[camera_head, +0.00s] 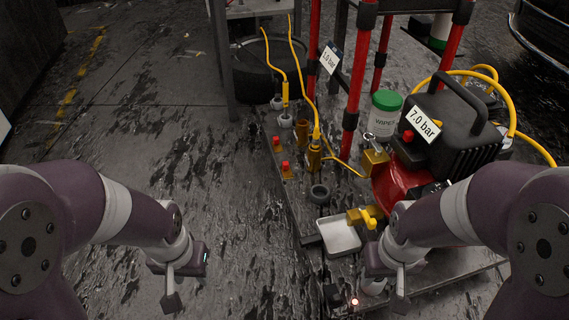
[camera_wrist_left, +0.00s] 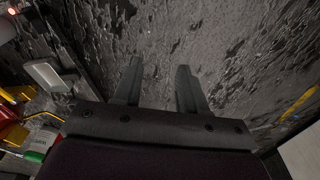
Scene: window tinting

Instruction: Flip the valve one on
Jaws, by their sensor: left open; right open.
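A yellow valve handle (camera_head: 365,216) sits beside the white tray on the low platform in the head view. A brass fitting (camera_head: 375,157) stands further back, by the red tank. I cannot tell which of these is valve one. My right gripper (camera_head: 391,283) is open and empty, a little in front of the yellow handle; its arm partly covers the area to the right. My left gripper (camera_head: 184,281) is open and empty above the bare floor, well left of the platform. Its two spread fingers also show in the left wrist view (camera_wrist_left: 160,88).
A white tray (camera_head: 339,236) lies near the platform's front. Red-topped fittings (camera_head: 286,170) stand on its left side. A black compressor (camera_head: 452,122) labelled 7.0 bar, a green-lidded wipes tub (camera_head: 383,115), red posts and yellow hoses crowd the back. The floor at left is clear.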

